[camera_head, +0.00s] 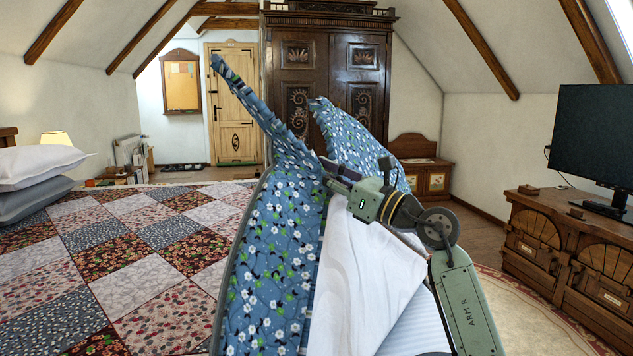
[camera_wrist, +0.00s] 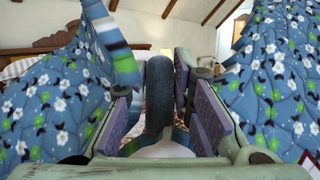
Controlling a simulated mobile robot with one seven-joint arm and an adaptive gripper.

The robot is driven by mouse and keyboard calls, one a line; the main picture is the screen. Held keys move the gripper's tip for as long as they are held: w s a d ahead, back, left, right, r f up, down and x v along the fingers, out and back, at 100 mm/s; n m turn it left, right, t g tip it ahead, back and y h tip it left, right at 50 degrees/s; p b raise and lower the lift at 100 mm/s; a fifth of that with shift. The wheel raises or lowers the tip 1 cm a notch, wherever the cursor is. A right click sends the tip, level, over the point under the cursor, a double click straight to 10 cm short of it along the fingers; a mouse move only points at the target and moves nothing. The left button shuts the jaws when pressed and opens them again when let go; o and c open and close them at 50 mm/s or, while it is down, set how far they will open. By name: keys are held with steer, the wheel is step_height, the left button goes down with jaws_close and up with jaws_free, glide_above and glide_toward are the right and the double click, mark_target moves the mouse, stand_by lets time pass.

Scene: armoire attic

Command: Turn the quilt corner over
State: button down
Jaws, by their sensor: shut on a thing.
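The patchwork quilt (camera_head: 150,250) lies over the bed on the left, its squares red, grey-blue and pale. Its near right part is lifted, showing the blue floral underside (camera_head: 275,260). My gripper (camera_head: 332,174) is shut on the quilt, with raised folds standing up on both sides of it. In the wrist view my gripper (camera_wrist: 158,100) has its purple pads on either side of a dark, folded strip of quilt (camera_wrist: 159,85). Blue floral cloth (camera_wrist: 275,70) rises left and right. The exact corner tip is hard to tell.
A white sheet (camera_head: 365,275) is bared beneath the lifted quilt, under my arm. Pillows (camera_head: 38,165) lie at the bed's far left. A dresser (camera_head: 570,250) with a monitor (camera_head: 598,135) stands right, past some open floor. A dark armoire (camera_head: 325,75) stands behind.

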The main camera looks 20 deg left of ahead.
stand_by(0.3)
steer(key=c, duration=1.4)
jaws_free()
steer(key=v, duration=1.2)
